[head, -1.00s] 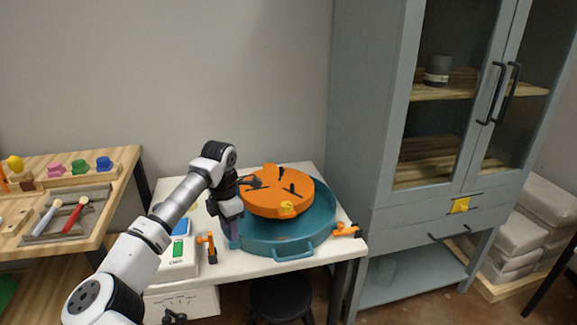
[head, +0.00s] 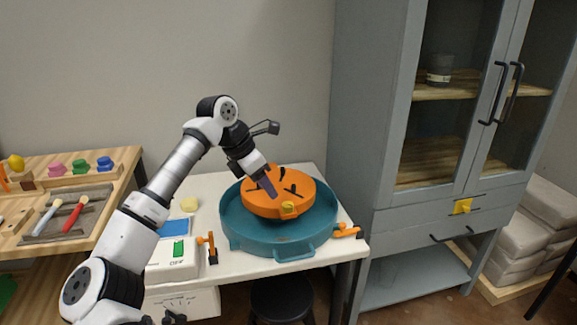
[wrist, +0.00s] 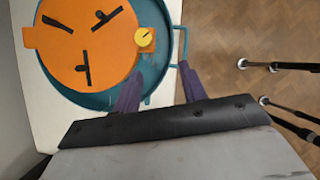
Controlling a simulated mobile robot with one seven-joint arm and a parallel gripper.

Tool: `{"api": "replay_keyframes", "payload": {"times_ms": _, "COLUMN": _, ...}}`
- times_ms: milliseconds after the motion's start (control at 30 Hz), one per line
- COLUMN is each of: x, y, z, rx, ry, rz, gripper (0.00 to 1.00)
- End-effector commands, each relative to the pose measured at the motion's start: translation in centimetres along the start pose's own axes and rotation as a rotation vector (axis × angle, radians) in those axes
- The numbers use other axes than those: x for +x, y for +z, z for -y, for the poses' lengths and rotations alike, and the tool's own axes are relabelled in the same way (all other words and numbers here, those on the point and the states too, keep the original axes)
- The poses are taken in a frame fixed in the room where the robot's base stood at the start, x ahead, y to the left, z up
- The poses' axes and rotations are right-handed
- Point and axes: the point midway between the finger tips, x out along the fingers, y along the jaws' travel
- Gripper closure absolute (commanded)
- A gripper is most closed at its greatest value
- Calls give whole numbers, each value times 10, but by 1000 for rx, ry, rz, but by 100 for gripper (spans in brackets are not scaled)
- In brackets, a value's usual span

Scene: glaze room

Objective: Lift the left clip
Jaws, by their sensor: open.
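An orange clip (head: 209,246) stands at the left of the teal basin (head: 235,240), near the white box with a green display. A second orange clip (head: 347,231) is at the basin's right, by the table edge. Inside the basin sits an orange disc (head: 262,206) with three black bars on top and a yellow knob (head: 288,208) at its front; the wrist view shows the disc (wrist: 85,65) and knob (wrist: 144,38) too. My gripper (head: 268,190) is open and empty, tilted down in front of or above the disc. Its fingers (wrist: 160,68) are apart in the wrist view.
A wooden bench (head: 110,172) with tools is further left. A grey cabinet (head: 375,160) stands close on the right. A dark stool (head: 281,298) is below the table front.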

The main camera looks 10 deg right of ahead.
Motion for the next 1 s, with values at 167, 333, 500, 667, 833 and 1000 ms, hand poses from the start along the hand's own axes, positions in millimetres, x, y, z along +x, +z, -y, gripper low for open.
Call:
{"api": "replay_keyframes", "payload": {"times_ms": 167, "x": -9, "y": 28, "z": 20, "rx": 29, "ry": -39, "rz": 158, "gripper": 58}}
{"api": "replay_keyframes", "payload": {"times_ms": 333, "x": -20, "y": 48, "z": 35, "rx": 45, "ry": -69, "rz": 279, "gripper": 58}}
{"api": "replay_keyframes", "payload": {"times_ms": 500, "x": -29, "y": 58, "z": 44, "rx": 54, "ry": -87, "rz": 348, "gripper": 58}}
{"api": "replay_keyframes", "payload": {"times_ms": 667, "x": -32, "y": 61, "z": 47, "rx": 56, "ry": -92, "rz": 369, "gripper": 58}}
{"api": "replay_keyframes", "payload": {"times_ms": 833, "x": -32, "y": 61, "z": 47, "rx": 56, "ry": -92, "rz": 369, "gripper": 58}}
{"api": "replay_keyframes", "payload": {"times_ms": 1000, "x": -37, "y": 67, "z": 52, "rx": 61, "ry": -103, "rz": 410, "gripper": 58}}
